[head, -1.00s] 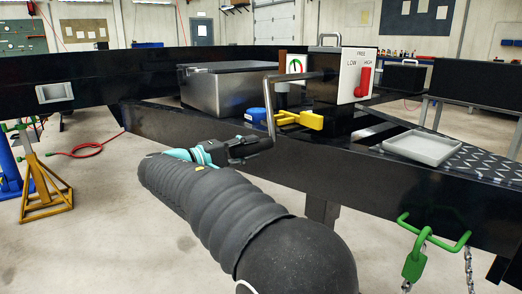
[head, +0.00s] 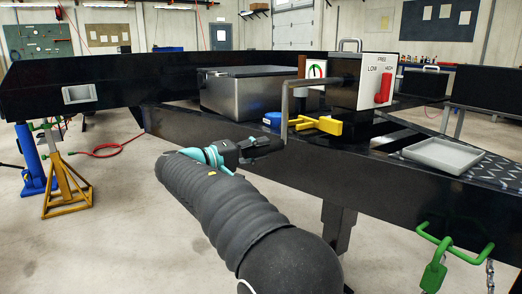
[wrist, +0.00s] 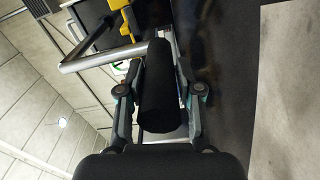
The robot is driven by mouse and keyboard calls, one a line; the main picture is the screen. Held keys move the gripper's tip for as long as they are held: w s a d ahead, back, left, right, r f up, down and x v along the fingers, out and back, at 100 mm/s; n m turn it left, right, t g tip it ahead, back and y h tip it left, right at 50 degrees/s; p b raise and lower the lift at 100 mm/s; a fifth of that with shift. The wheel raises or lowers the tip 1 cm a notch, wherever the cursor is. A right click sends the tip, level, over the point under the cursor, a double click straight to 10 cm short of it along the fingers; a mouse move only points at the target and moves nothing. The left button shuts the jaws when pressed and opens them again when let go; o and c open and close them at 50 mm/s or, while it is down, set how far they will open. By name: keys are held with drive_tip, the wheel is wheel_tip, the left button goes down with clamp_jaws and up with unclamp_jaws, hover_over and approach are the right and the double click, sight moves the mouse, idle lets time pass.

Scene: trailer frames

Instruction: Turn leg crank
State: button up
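The leg crank (head: 286,103) is a bent grey metal rod that comes out of the gearbox (head: 350,92) and drops downward. Its black cylindrical grip (wrist: 158,88) lies lengthwise between my two fingers in the wrist view. My gripper (head: 262,147) is at the crank's lower end and appears shut on the grip from both sides; the exact finger contact is hard to see. The gearbox face reads FREE, LOW and HIGH, with a red lever (head: 383,88) on the HIGH side. A green-marked gauge (head: 316,70) sits beside the gearbox.
A yellow part (head: 318,125) and a blue round item (head: 272,119) lie close to the crank on the black trailer frame (head: 190,124). A grey box (head: 240,92) and a grey tray (head: 443,155) are on the frame. A yellow jack stand (head: 66,190) is at left.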

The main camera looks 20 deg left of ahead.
drive_tip(key=o, duration=0.3)
drive_tip(key=shift+s+a, duration=0.2)
drive_tip(key=shift+a, duration=0.05)
drive_tip(key=shift+w+d, duration=0.15)
drive_tip(key=shift+d, duration=0.1)
drive_tip(key=v, duration=1.2)
